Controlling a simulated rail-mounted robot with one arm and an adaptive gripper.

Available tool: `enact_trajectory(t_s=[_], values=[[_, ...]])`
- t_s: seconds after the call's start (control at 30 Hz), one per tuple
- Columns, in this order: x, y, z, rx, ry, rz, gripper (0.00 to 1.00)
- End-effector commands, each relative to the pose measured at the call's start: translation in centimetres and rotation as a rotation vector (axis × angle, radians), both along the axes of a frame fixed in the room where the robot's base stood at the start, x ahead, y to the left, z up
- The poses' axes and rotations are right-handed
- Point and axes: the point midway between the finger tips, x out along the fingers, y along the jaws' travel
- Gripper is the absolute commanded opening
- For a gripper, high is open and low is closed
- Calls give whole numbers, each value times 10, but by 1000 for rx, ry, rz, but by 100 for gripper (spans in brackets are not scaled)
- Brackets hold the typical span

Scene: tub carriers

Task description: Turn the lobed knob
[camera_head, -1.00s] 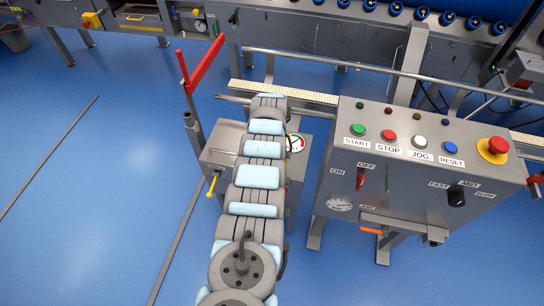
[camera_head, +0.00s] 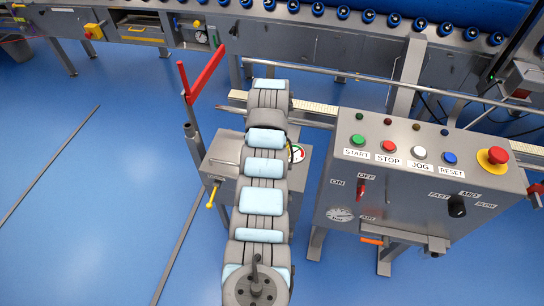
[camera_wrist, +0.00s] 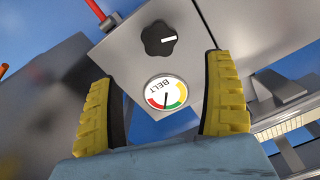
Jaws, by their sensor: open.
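The black lobed knob (camera_wrist: 160,38) with a white pointer mark shows in the wrist view, on the face of a grey box (camera_wrist: 192,68). A round BELT gauge (camera_wrist: 166,93) with red, yellow and green parts sits beside it. My gripper (camera_wrist: 164,75) is open and empty, its two yellow ribbed fingers spread wide on either side of the gauge in the picture. The knob appears beyond the fingertips, apart from them. In the head view the grey box (camera_head: 226,148) stands behind my arm, which hides the knob; part of the gauge (camera_head: 297,153) shows.
A control panel (camera_head: 400,195) with coloured buttons, a red emergency stop (camera_head: 493,157) and a black speed knob (camera_head: 457,206) stands right of my arm. A red lever (camera_head: 205,76) rises left of it, above a yellow-handled valve (camera_head: 212,196).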

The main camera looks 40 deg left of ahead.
Motion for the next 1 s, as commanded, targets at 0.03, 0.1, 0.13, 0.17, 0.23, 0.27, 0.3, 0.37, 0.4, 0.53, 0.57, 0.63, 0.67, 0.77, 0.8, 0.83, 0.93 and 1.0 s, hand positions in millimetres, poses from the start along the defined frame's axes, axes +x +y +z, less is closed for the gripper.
enact_trajectory(t_s=[0.03,0.1,0.13,0.17,0.23,0.27,0.3,0.37,0.4,0.53,0.57,0.63,0.67,0.77,0.8,0.83,0.93,1.0], values=[[1,1,6,3,-4,0,84],[1,1,12,3,-4,0,84],[1,1,14,2,-3,0,84],[1,0,15,1,-2,0,84],[0,0,17,1,-1,0,84],[0,0,17,0,0,0,84],[0,0,17,0,0,0,84],[0,0,17,0,1,0,84],[0,0,17,0,1,0,84],[0,0,17,0,0,0,84],[0,0,17,0,0,0,84],[0,0,17,0,1,0,84],[0,0,17,0,0,0,84],[0,0,17,0,0,1,84],[0,0,17,1,0,0,84],[0,0,17,3,-2,0,84],[6,5,20,37,-22,-11,84],[13,13,23,93,-54,-30,84]])
